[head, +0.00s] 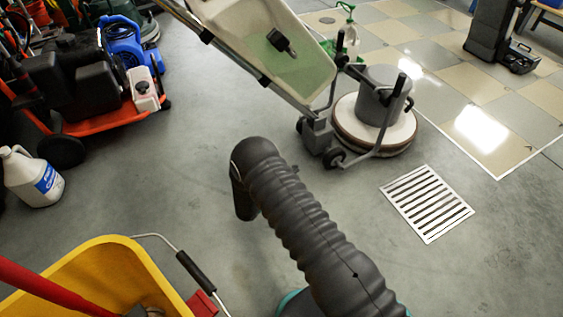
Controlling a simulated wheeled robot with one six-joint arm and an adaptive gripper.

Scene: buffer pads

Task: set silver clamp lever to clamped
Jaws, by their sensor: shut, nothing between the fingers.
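A floor polishing machine stands in the upper middle of the head view, with a grey motor (384,95) over a round pale deck (372,133). Its silver handle tube (262,77) slants up to the left from a grey bracket (317,133) near the wheels. A small dark fitting (206,36) sits on this tube. I cannot clearly make out a silver clamp lever or tell its position. A whitish tank (262,30) with a black part on its face covers some of the machine's upper area. My gripper is not in view.
A black ribbed hose-like shape (310,225) crosses the lower middle. A yellow bucket (105,265) stands at lower left, a white jug (33,178) at left. An orange machine (100,118) stands at upper left. A floor grate (427,203) lies right; grey floor around it is clear.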

